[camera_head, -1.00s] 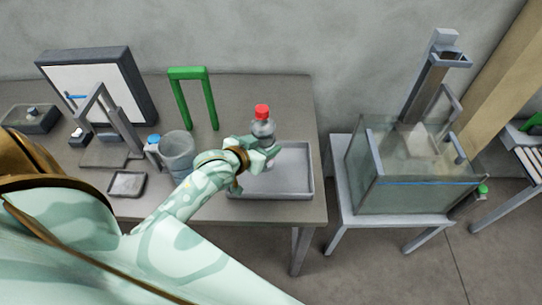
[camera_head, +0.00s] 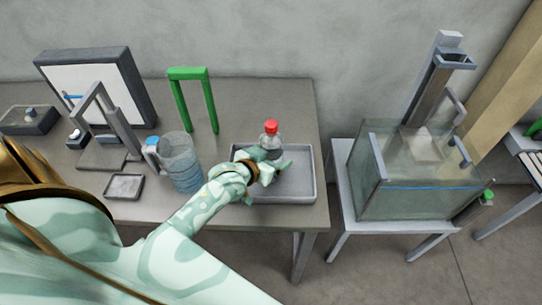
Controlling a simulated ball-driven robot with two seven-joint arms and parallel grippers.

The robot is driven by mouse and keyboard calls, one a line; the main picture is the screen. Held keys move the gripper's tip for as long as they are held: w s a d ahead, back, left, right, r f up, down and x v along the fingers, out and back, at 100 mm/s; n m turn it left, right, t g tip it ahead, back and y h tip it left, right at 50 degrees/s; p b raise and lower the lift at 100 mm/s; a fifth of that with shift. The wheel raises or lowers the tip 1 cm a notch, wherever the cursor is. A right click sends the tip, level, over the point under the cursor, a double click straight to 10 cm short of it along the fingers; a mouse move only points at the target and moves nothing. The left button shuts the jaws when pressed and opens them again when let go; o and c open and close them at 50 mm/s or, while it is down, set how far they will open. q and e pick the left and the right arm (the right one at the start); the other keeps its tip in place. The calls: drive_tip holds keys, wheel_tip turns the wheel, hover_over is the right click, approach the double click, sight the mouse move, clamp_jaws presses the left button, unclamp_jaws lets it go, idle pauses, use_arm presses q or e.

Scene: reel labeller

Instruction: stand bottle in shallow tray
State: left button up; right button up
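A clear bottle (camera_head: 271,141) with a red cap is upright over the left part of the shallow grey tray (camera_head: 306,199), which lies near the table's right front corner. My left gripper (camera_head: 270,164) is around the bottle from the front left and looks shut on it. The gripper hides the bottle's lower part, so I cannot tell whether its base touches the tray floor. The right part of the tray is empty. My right gripper is not in view.
A clear jug (camera_head: 182,163) stands left of the tray, close to my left forearm. A green arch (camera_head: 191,73) stands behind. A small dish (camera_head: 124,187) lies at the left. A glass tank (camera_head: 420,192) stands right of the table, across a gap.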

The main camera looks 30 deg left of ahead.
use_arm(q)
drive_tip(key=shift+s+r, duration=0.15)
drive_tip(key=shift+r, duration=0.05)
drive_tip(key=p+v, duration=0.2)
drive_tip(key=v, duration=0.9)
drive_tip(key=shift+s+p, duration=0.3)
drive_tip(key=shift+p, duration=0.1)
drive_tip(key=shift+r, duration=0.1)
